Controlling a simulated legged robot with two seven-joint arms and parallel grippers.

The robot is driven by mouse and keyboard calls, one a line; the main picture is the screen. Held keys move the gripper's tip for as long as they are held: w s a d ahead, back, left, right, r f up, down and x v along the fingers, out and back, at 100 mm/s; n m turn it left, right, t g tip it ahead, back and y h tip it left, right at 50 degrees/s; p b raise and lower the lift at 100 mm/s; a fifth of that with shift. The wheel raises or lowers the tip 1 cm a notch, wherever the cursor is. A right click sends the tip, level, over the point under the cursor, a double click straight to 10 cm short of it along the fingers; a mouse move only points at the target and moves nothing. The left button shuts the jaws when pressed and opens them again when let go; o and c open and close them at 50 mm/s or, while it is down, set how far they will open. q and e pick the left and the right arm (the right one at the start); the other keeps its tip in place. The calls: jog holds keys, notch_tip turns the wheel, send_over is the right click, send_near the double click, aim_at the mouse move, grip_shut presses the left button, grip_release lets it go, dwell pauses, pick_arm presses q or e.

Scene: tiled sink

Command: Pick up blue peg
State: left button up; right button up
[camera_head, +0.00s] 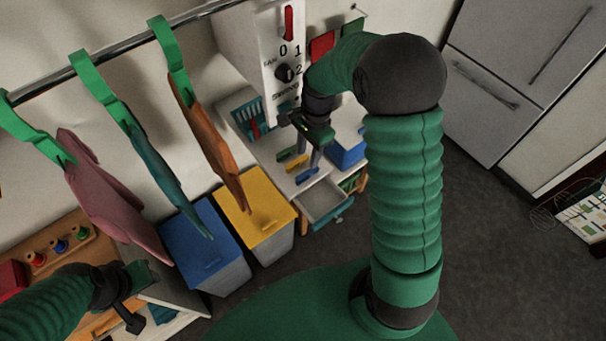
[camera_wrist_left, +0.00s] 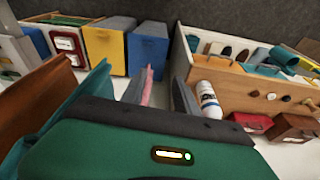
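The blue peg (camera_head: 306,175) lies on the white counter top in the head view, in front of a yellow peg (camera_head: 297,163) and a green peg (camera_head: 286,154). My right gripper (camera_head: 309,150) points down just above these pegs. Its two grey fingers look apart, with nothing seen held between them; the blue peg is just below the nearer fingertip. My left gripper (camera_head: 140,298) is at the lower left, away from the pegs. Its fingers stand apart in the left wrist view (camera_wrist_left: 160,98), and a pink cloth shows beyond the gap.
A rail with green pegs holds a pink cloth (camera_head: 105,195), a teal cloth (camera_head: 155,170) and an orange cloth (camera_head: 212,140). A blue bin (camera_head: 205,245) and a yellow bin (camera_head: 258,215) stand below. An open drawer (camera_head: 322,203) juts out under the counter. A white switch box (camera_head: 283,45) hangs behind.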

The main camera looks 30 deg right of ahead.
aim_at(309, 171)
jog(key=f, duration=0.2)
jog(key=shift+w+a+f, duration=0.3)
jog(key=shift+w+f, duration=0.05)
jog(key=f, duration=0.1)
jog(key=f+p, duration=0.1)
jog(key=f, duration=0.1)
jog(key=s+d+f+p, duration=0.1)
jog(key=f, duration=0.1)
jog(key=shift+d, duration=0.1)
jog(key=shift+d+f, duration=0.1)
jog(key=shift+f, duration=0.15)
jog(key=shift+a, duration=0.25)
jog(key=shift+c, duration=0.3)
jog(key=shift+w+a, duration=0.1)
jog(key=shift+a, duration=0.1)
jog(key=shift+c, duration=1.1)
jog(key=shift+a+r, duration=0.1)
jog(key=shift+a, duration=0.15)
grip_shut()
pick_arm(q)
jog(key=shift+w+d+r, duration=0.15)
jog(key=shift+d+r, duration=0.05)
jog(key=shift+r, duration=0.4)
jog(key=shift+w+d+r, duration=0.1)
jog(key=shift+d+r, duration=0.05)
jog(key=shift+r, duration=0.4)
pick_arm(e)
jog(key=shift+d, duration=0.5)
